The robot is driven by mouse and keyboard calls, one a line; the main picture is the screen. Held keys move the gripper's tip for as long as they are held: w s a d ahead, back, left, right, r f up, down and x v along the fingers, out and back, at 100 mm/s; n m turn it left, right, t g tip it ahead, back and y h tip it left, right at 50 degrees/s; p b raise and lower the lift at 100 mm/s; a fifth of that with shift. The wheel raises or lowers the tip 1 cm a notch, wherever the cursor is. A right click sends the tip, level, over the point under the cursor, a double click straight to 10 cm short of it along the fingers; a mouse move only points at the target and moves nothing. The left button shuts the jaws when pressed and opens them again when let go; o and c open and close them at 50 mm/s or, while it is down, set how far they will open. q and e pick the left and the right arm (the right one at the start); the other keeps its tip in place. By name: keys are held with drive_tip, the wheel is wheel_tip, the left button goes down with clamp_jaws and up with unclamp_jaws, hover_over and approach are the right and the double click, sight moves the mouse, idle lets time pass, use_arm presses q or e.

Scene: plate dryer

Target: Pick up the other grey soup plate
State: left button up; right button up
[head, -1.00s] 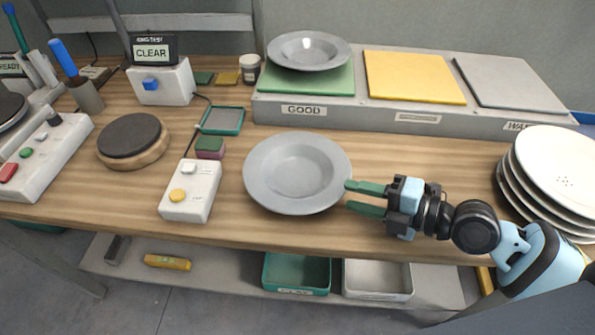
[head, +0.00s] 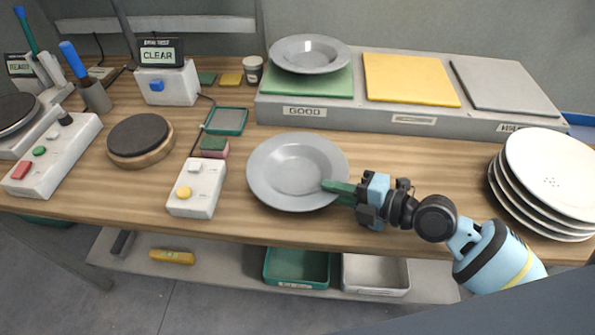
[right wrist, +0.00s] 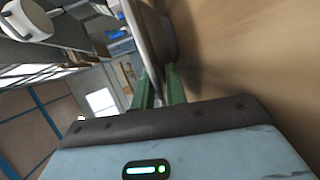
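The grey soup plate (head: 285,172) lies on the wooden bench in the middle of the head view. My right gripper (head: 336,191) is at its right rim, one finger over the rim and the other mostly hidden beneath it. In the right wrist view the green fingers of the right gripper (right wrist: 160,90) stand close together with the plate (right wrist: 147,30) edge-on between them, so it looks shut on the rim. Another grey soup plate (head: 309,53) rests on the green pad (head: 338,87) marked GOOD. My left gripper is not in view.
A stack of white plates (head: 552,178) stands at the right, behind my right arm. A control box (head: 197,187) with a yellow button and a sponge (head: 214,147) are left of the plate. The raised shelf (head: 375,116) with yellow (head: 410,80) and grey pads is behind.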

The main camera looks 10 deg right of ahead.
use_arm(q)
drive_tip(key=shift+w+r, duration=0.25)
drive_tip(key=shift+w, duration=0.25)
use_arm(e)
drive_tip(key=shift+r, duration=0.15)
clamp_jaws()
